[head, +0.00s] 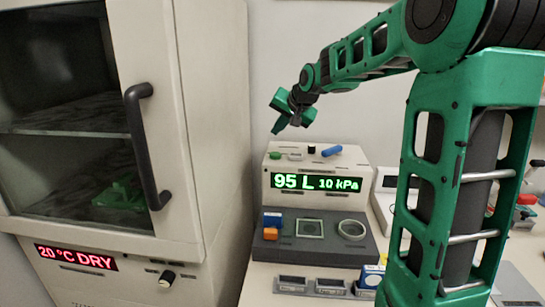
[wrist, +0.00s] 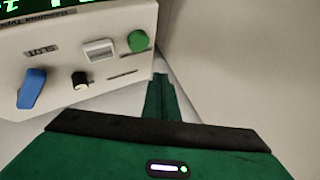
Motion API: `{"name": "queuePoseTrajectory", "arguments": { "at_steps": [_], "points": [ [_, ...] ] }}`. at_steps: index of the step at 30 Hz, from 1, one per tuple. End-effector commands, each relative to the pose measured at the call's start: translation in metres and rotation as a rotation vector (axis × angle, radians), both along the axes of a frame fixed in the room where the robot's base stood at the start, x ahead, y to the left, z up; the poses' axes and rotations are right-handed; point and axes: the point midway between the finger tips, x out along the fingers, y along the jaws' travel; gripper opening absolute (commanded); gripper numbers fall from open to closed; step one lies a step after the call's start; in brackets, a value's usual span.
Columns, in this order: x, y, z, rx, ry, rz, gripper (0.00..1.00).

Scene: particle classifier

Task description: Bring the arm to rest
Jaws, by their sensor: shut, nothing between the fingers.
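My green arm reaches in from the right in the head view. My gripper (head: 282,116) hangs in the air above and behind the top of the classifier machine (head: 268,165), beside the white wall. It is shut and holds nothing. In the wrist view my gripper (wrist: 160,95) shows as a green finger pointing past a dark edge, next to the machine's control panel. That panel carries a blue lever (wrist: 31,88), a black knob (wrist: 80,80), a white switch (wrist: 99,50) and a green button (wrist: 138,41).
A drying cabinet (head: 190,130) with a glass door and black handle (head: 146,145) stands at left. The machine's display (head: 316,184) reads 95 L 10 kPa. Free air surrounds my gripper.

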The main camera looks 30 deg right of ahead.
Motion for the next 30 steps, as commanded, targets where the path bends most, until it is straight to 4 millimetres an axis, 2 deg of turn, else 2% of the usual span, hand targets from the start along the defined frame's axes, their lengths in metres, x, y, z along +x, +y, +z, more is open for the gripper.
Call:
{"name": "queuePoseTrajectory", "arguments": {
  "at_steps": [23, 26, 29, 30],
  "points": [
    [-0.002, 0.0, -0.001, -0.002, 0.003, 0.001, 0.0],
    [-0.017, -0.002, -0.006, -0.023, 0.033, 0.002, 0.0],
    [-0.052, -0.007, -0.02, -0.062, 0.1, 0.002, 0.0],
    [-0.071, -0.01, -0.027, -0.082, 0.137, 0.003, 0.0]
  ]
}}
